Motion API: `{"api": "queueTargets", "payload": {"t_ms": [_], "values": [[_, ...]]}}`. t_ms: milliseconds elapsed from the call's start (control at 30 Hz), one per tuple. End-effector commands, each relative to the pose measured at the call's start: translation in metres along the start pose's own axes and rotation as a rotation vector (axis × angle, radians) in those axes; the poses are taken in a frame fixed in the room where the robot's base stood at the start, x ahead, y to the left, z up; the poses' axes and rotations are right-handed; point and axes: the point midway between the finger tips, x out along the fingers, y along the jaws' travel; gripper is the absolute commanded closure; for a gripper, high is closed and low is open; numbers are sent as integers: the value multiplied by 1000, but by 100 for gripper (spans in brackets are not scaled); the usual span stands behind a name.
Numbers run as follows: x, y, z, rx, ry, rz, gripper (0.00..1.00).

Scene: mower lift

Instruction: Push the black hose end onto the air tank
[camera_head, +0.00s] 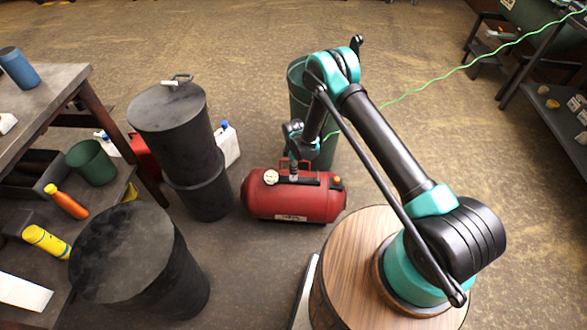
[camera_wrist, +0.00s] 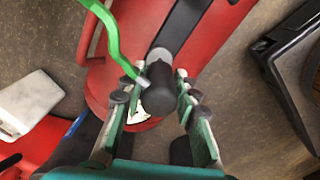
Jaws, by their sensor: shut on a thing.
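The red air tank (camera_head: 295,205) lies on the floor left of my round wooden-topped base, with a round white gauge and a dark strip on its top. In the wrist view the tank (camera_wrist: 232,32) fills the upper part. My gripper (camera_head: 294,160) is just above the tank's top. In the wrist view my gripper (camera_wrist: 156,90) is shut on the black hose end (camera_wrist: 160,95), with one finger on each side. A pale grey fitting (camera_wrist: 158,56) shows right beside the hose end; I cannot tell whether the two are joined. The green hose (camera_wrist: 112,35) runs from the hose end to upper left.
Black drums (camera_head: 168,115) stand left of the tank, and another black drum (camera_head: 130,250) is nearer. A green bin (camera_head: 298,78) stands behind the tank. A cluttered workbench (camera_head: 60,85) is at left. The green hose crosses to shelves at upper right. The floor behind is open.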

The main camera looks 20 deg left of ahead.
Motion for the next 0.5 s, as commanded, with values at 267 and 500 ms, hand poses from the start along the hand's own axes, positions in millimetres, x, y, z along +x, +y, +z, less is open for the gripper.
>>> {"api": "queueTargets", "payload": {"t_ms": [267,500], "values": [[1,0,0,0,0,0,100],[5,0,0,0,0,0,100]]}}
